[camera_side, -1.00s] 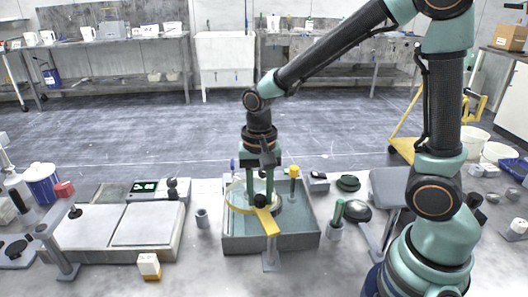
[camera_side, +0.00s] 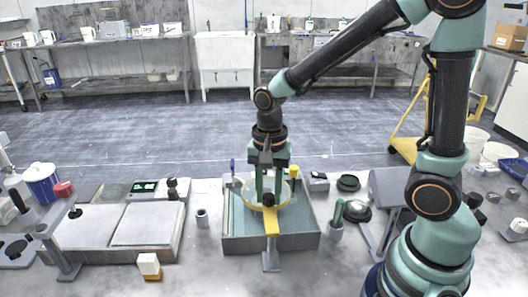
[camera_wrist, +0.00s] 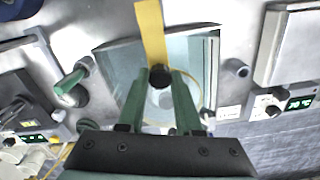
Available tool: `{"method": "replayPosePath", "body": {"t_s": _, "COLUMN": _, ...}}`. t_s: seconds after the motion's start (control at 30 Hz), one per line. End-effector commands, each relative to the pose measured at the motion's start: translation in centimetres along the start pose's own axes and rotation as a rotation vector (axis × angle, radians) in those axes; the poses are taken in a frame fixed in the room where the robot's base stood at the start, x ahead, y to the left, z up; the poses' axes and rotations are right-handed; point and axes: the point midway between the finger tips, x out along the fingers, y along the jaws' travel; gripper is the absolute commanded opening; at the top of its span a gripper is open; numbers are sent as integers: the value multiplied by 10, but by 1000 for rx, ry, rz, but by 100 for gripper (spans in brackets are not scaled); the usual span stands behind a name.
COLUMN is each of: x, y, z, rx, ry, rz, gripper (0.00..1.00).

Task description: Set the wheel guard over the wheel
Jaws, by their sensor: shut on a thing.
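The wheel guard is a yellow arm (camera_side: 272,224) with a yellow ring and a black knob, carried on a grey post (camera_side: 271,261) in front of the basin. The arm also shows in the wrist view (camera_wrist: 150,28). My gripper (camera_wrist: 160,80) points down, its green fingers shut on the black knob (camera_wrist: 160,74). In the side view my gripper (camera_side: 268,194) stands over the basin. The ring (camera_side: 286,199) surrounds the spot where the grey wheel (camera_wrist: 165,98) shows between my fingers. The wheel is partly hidden, so I cannot tell the exact fit or height.
The grey basin (camera_side: 233,244) surrounds the wheel. A yellow-topped post (camera_side: 294,171) and a blue-topped post (camera_side: 232,166) stand at its back.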

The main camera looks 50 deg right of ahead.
Motion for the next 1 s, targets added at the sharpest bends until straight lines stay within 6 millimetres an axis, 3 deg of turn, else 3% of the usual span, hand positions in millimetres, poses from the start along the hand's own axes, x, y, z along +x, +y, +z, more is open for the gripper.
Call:
{"method": "replayPosePath", "body": {"t_s": 0.07, "x": -1, "y": 1, "z": -1, "rx": 4, "ry": -1, "rz": 3, "gripper": 0}}
{"method": "replayPosePath", "body": {"t_s": 0.1, "x": -1, "y": 1, "z": -1, "rx": 4, "ry": -1, "rz": 3, "gripper": 45}}
{"method": "replayPosePath", "body": {"t_s": 0.17, "x": -1, "y": 1, "z": -1, "rx": 4, "ry": -1, "rz": 3, "gripper": 64}}
{"method": "replayPosePath", "body": {"t_s": 0.57, "x": -5, "y": 0, "z": -1, "rx": 1, "ry": 0, "rz": 0, "gripper": 64}}
{"method": "replayPosePath", "body": {"t_s": 0.67, "x": -18, "y": 0, "z": -1, "rx": 1, "ry": 1, "rz": -3, "gripper": 64}}
{"method": "replayPosePath", "body": {"t_s": 1.0, "x": -86, "y": 0, "z": -1, "rx": 2, "ry": 1, "rz": -3, "gripper": 64}}
